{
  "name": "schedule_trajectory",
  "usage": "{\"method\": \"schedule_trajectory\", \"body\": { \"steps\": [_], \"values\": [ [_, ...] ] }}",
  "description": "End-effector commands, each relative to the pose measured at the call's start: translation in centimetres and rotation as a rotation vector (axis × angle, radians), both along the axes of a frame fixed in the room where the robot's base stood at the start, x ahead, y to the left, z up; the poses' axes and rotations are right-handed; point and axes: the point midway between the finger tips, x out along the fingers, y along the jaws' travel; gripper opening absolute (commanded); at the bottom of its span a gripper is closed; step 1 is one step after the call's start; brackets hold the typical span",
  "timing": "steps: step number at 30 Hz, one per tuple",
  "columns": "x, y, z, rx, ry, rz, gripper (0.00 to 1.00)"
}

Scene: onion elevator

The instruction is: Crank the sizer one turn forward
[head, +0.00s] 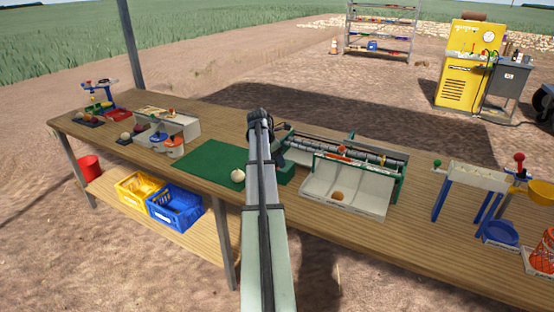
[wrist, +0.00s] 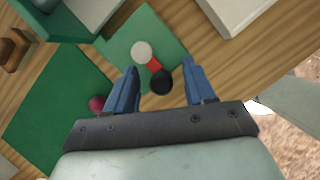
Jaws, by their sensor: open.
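The sizer (head: 345,160) is a green-framed machine with a row of rollers and a pale tray in front, standing on the bench right of my arm. In the wrist view its crank shows as a white hub, a red arm (wrist: 153,64) and a black knob (wrist: 161,82), over a green plate (wrist: 165,35). My gripper (wrist: 162,66) is open, with blue fingers either side of the knob. I see no finger touching it; whether the knob is at fingertip depth I cannot tell. In the head view my arm hides the crank.
A green mat (head: 205,160) with a pale onion (head: 238,176) lies left of my arm. A brown onion (head: 337,196) is in the sizer's tray. A white-topped, blue-legged stand (head: 470,175) is to the right. Crates (head: 175,207) sit on the lower shelf.

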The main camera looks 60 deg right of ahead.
Motion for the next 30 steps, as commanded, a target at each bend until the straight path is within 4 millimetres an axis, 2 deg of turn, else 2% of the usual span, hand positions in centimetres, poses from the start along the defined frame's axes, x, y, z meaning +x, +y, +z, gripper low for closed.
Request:
{"method": "schedule_trajectory", "body": {
  "steps": [17, 30],
  "values": [
    [0.0, 0.1, 0.2, 0.002, 0.0, 0.0, 0.54],
    [0.0, 0.1, 2.8, 0.002, 0.0, 0.0, 0.54]
  ]
}}
